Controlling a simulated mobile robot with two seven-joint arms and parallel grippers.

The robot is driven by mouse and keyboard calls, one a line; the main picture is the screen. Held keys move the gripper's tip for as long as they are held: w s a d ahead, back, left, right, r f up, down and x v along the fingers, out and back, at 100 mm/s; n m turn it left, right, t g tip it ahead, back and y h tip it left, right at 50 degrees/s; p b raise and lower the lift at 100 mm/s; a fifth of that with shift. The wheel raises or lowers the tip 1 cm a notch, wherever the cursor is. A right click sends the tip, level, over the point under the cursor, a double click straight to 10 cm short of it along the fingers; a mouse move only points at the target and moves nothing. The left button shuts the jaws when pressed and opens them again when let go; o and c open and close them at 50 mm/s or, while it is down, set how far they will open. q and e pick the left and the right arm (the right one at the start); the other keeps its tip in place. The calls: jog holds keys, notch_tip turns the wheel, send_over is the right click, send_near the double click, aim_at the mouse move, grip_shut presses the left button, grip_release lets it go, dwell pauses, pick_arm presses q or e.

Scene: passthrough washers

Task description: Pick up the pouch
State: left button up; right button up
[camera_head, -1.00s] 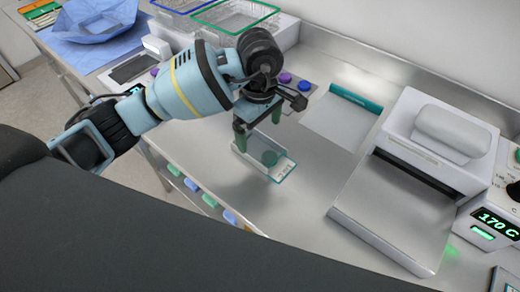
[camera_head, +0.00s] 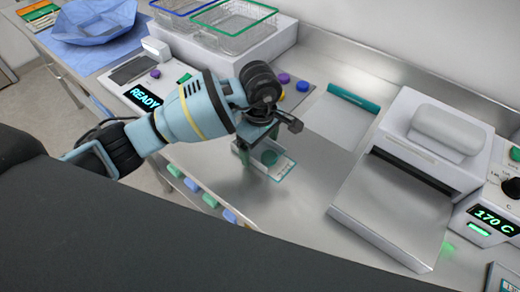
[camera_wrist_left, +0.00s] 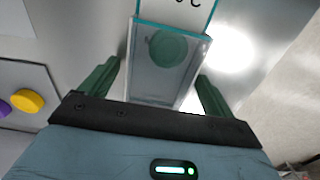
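The pouch (camera_head: 284,170) is a clear, flat packet with a teal edge and a round green disc inside, lying on the steel counter. In the left wrist view the pouch (camera_wrist_left: 153,82) lies between the two green fingers, with printed lettering at its far end. My left gripper (camera_head: 257,143) is right over the pouch, pointing down, and hides part of it. In the left wrist view my left gripper (camera_wrist_left: 158,80) is open, with a finger at each side of the pouch and gaps visible. I cannot tell whether the fingertips touch the counter. My right gripper is not in view.
A white sheet with a teal strip (camera_head: 338,120) lies behind the pouch. A sealer machine (camera_head: 430,140) showing 170 C stands to the right. Wire baskets (camera_head: 238,30) and a unit reading READY (camera_head: 146,94) are behind my arm. Colored tabs line the counter's front edge.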

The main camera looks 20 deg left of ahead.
aim_at(261, 148)
pick_arm(q)
jog(key=c, duration=0.9)
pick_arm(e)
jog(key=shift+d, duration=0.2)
pick_arm(q)
jog(key=shift+r, duration=0.1)
jog(key=shift+r, duration=1.45)
jog(key=shift+d+r, duration=0.1)
jog(key=shift+r, duration=0.2)
jog(key=s+d, duration=0.3)
jog(key=s, duration=0.1)
jog(key=s+d+r, duration=0.1)
jog(key=s+d, duration=0.2)
jog(key=s, duration=0.1)
jog(key=s+d+b, duration=0.1)
jog(key=s+d, duration=0.2)
jog(key=s, duration=0.2)
jog(key=shift+s+r, duration=0.1)
jog(key=shift+r, duration=0.1)
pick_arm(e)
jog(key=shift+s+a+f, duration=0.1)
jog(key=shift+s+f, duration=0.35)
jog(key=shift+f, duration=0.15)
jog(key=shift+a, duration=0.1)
